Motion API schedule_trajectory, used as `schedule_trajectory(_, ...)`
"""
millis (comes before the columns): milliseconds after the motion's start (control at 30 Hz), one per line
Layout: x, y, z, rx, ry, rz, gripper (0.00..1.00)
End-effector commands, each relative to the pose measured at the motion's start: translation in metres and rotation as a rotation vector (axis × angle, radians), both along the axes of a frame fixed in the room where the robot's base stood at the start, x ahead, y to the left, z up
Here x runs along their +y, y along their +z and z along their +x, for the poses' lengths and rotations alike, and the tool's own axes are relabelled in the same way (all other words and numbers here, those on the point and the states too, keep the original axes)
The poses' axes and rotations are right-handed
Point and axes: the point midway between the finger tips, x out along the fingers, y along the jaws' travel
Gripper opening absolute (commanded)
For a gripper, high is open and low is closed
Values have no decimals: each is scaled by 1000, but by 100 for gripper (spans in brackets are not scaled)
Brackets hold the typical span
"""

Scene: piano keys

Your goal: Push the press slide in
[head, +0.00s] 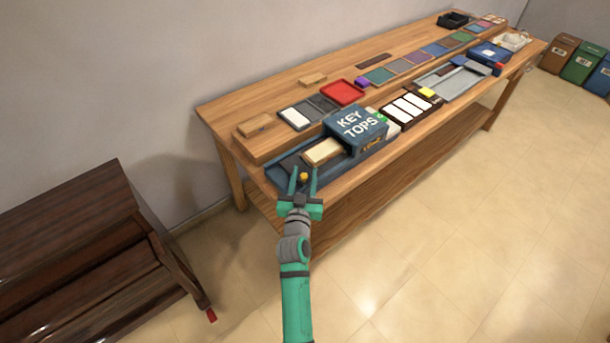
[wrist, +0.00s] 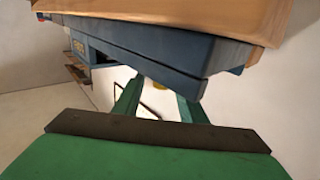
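The press is a blue box lettered KEY TOPS (head: 358,126) on a long blue base (head: 345,165) at the bench's near left end. Left of the box, a dark slide plate (head: 291,163) and a wooden block with a pale top (head: 323,152) lie outside it on the base. A yellow knob (head: 304,177) shows at the slide's near left end. My gripper (head: 304,171) is open, with one finger on each side of the knob in the picture. The wrist view shows a sliver of the knob (wrist: 159,86) between the fingers, below the blue base (wrist: 150,42). I cannot tell whether they touch.
The wooden bench (head: 215,105) carries a red tray (head: 342,92), a rack of white key tops (head: 408,108), a grey tray (head: 452,82) and a blue box (head: 489,55). A dark piano (head: 80,250) stands at left. Floor right of my arm is clear.

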Motion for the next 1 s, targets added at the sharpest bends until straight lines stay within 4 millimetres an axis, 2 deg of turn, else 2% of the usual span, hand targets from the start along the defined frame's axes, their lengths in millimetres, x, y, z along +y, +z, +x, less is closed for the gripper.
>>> schedule_trajectory(167,2,-2,-21,2,1,0,38)
schedule_trajectory(400,4,-2,-64,3,-1,-1,38)
schedule_trajectory(600,6,-1,-91,2,-1,0,38)
schedule_trajectory(800,6,-1,-104,1,-2,0,38)
schedule_trajectory(1000,7,0,-105,1,-2,0,38)
